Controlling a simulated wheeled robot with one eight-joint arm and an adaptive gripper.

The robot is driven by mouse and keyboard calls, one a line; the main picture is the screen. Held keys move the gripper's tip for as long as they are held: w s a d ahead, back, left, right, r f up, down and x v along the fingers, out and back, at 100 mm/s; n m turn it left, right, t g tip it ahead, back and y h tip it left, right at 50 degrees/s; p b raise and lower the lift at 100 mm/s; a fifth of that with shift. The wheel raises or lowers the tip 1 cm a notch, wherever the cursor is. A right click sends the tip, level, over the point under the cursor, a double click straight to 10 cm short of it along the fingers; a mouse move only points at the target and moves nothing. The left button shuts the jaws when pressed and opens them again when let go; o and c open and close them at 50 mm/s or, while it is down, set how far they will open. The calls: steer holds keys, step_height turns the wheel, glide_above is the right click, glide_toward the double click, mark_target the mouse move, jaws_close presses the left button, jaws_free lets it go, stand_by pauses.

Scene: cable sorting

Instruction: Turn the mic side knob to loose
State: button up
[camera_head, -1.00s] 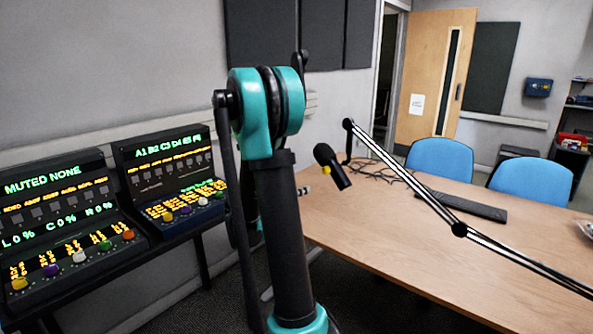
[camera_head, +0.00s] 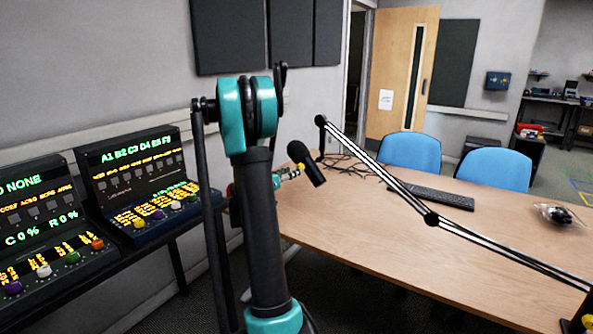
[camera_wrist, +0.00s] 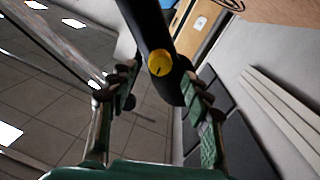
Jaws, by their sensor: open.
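The black mic (camera_head: 306,165) hangs at the end of its boom arm (camera_head: 392,184) above the table's left part. Its yellow side knob (camera_head: 301,167) faces left. In the wrist view the mic body (camera_wrist: 148,25) comes down from the top, and the round yellow knob (camera_wrist: 160,63) with a dark pointer mark shows near the centre. My gripper (camera_wrist: 160,88) is open, with one finger on each side of the knob and mic in that view. I cannot tell whether either finger touches. In the head view my arm hides most of the gripper.
The wooden table (camera_head: 360,250) holds a keyboard (camera_head: 444,198), loose cables (camera_head: 350,170) and a clear bag (camera_head: 558,216). Two mixer consoles (camera_head: 138,180) stand at the left wall. Blue chairs (camera_head: 411,152) stand behind the table.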

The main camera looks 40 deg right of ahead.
steer(key=shift+x, duration=1.8)
steer(key=shift+c, duration=0.5)
jaws_close()
